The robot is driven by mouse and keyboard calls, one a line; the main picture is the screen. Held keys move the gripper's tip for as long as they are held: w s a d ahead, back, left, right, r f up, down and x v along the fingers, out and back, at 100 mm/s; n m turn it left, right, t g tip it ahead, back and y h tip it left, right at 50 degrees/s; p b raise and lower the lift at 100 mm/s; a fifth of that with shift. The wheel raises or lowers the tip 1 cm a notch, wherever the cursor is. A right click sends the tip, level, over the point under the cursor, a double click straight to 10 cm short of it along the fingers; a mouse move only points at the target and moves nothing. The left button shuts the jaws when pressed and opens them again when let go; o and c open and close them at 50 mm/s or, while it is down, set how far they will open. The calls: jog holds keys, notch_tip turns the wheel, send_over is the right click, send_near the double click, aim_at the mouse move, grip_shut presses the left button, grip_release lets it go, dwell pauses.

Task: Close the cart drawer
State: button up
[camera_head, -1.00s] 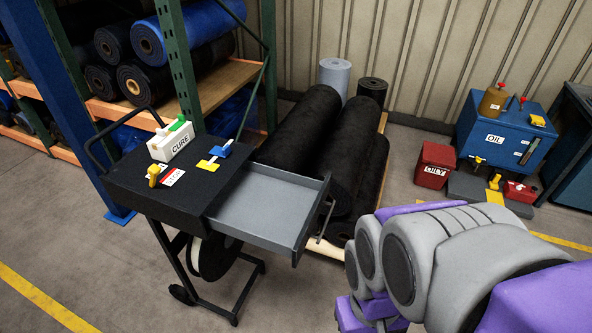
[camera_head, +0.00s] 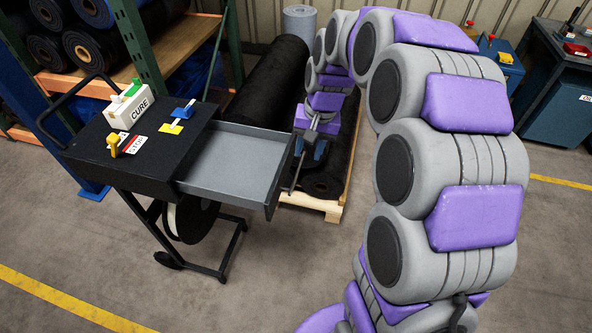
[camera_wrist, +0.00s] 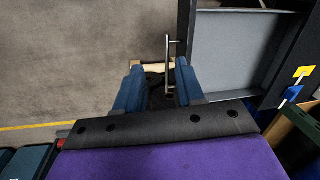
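The black cart (camera_head: 135,165) stands left of centre in the head view. Its grey drawer (camera_head: 232,165) is pulled out to the right and is empty. The drawer also shows at the upper right of the wrist view (camera_wrist: 232,45). A thin bar handle (camera_head: 297,172) is on the drawer's outer front; the wrist view shows the handle (camera_wrist: 168,62) between my fingers. My gripper (camera_head: 312,150) is at the drawer's front end. In the wrist view my gripper (camera_wrist: 157,82) has its two blue fingers apart, one on each side of the handle, with gaps visible.
A CURE box (camera_head: 130,108), a yellow-handled switch (camera_head: 114,144) and a blue-and-yellow item (camera_head: 176,120) are on the cart top. Black rolls (camera_head: 268,85) lie on a wooden pallet (camera_head: 325,207) behind the drawer. A shelf rack (camera_head: 150,60) stands behind the cart. The floor in front is clear.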

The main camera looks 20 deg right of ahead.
jog(key=w+d+f+m, duration=0.1)
jog(key=w+d+f, duration=0.2)
jog(key=w, duration=0.3)
jog(key=b, duration=0.2)
send_over(297, 174)
jog(key=s+d, duration=0.1)
jog(key=d, duration=0.2)
notch_tip(297, 174, down, 10)
jog(key=shift+m+t, duration=0.4)
jog(key=a+f, duration=0.1)
jog(key=f, duration=0.1)
jog(key=a+f, duration=0.1)
jog(key=f, duration=0.2)
jog(key=a+f+b, duration=0.1)
jog(key=f, duration=0.1)
jog(key=shift+w+a+f, duration=0.2)
jog(key=shift+w+f, duration=0.15)
jog(key=shift+w, duration=0.05)
jog(key=shift+d+f, duration=0.3)
jog(key=shift+d, duration=0.45)
jog(key=shift+a, duration=0.75)
jog(key=c, duration=0.6)
jog(key=shift+d+r, duration=0.1)
jog(key=shift+d, duration=0.35)
grip_shut()
